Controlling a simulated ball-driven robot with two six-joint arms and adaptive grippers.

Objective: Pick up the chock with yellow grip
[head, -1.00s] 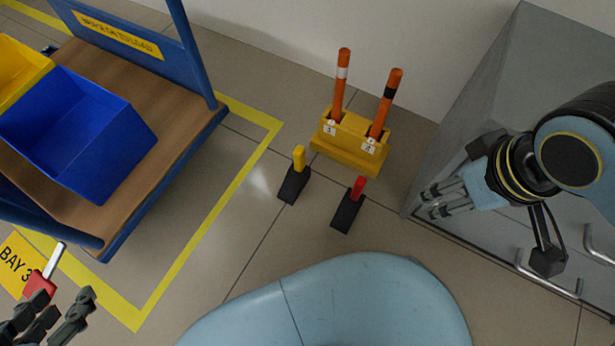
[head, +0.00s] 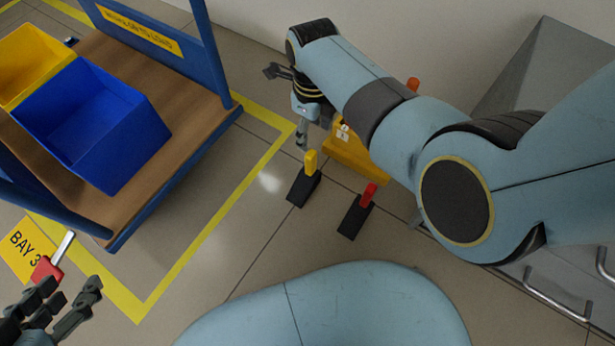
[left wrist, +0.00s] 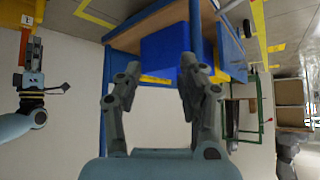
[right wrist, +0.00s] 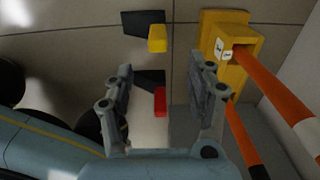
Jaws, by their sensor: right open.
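The chock with yellow grip (head: 303,188) stands on the floor, a black wedge with an upright yellow handle. It also shows at the top of the right wrist view (right wrist: 157,38), beyond my fingertips. A similar chock with a red grip (head: 355,218) stands to its right; in the right wrist view (right wrist: 160,101) it appears between my fingers. My right gripper (head: 288,110) is open and empty, above and behind the yellow-grip chock in the head view. My left gripper (head: 55,312) is open at the lower left, with nothing between its fingers in the left wrist view (left wrist: 158,75).
A yellow holder (head: 352,158) with orange posts stands behind the chocks, partly hidden by my right arm. A trolley (head: 165,100) carries a blue bin (head: 90,120) at left. A red-handled metal rod (head: 48,268) shows near my left gripper. Floor lies clear left of the chocks.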

